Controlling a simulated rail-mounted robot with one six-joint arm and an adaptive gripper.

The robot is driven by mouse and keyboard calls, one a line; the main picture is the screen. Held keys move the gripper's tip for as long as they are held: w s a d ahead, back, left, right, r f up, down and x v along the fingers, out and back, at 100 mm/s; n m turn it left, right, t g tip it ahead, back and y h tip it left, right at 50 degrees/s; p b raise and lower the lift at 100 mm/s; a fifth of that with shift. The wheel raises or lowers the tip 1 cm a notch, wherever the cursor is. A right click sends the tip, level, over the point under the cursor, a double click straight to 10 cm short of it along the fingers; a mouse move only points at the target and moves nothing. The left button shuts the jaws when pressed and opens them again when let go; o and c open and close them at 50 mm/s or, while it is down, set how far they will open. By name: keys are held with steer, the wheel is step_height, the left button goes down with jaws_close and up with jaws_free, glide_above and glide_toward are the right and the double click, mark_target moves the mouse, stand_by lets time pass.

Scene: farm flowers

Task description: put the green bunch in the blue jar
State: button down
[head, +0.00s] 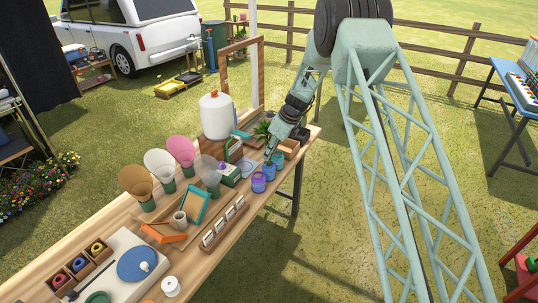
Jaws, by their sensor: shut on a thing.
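My gripper (270,155) is at the far right end of the wooden table, low over the jars, and is shut on what looks like the green bunch. The bunch is small and mostly hidden by the fingers. A blue jar (269,171) stands right below the fingertips. I cannot tell whether the held stems are inside its mouth. A second, purple-blue jar (258,183) stands just in front of it. Leafy greenery (262,129) shows left of and behind my gripper; I cannot tell if it is separate from the held bunch.
Several cone-shaped holders (181,150) stand along the table to the left. A white dispenser (216,116) stands behind them. A teal frame (196,204) and a row of small cards (223,220) are nearer. Brown boxes (289,147) sit right of my gripper, close to the table's edge.

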steer(key=shift+f, duration=0.1)
stand_by(0.3)
steer(key=c, duration=2.6)
jaws_free()
steer(key=shift+o, duration=0.2)
steer(key=v, duration=1.2)
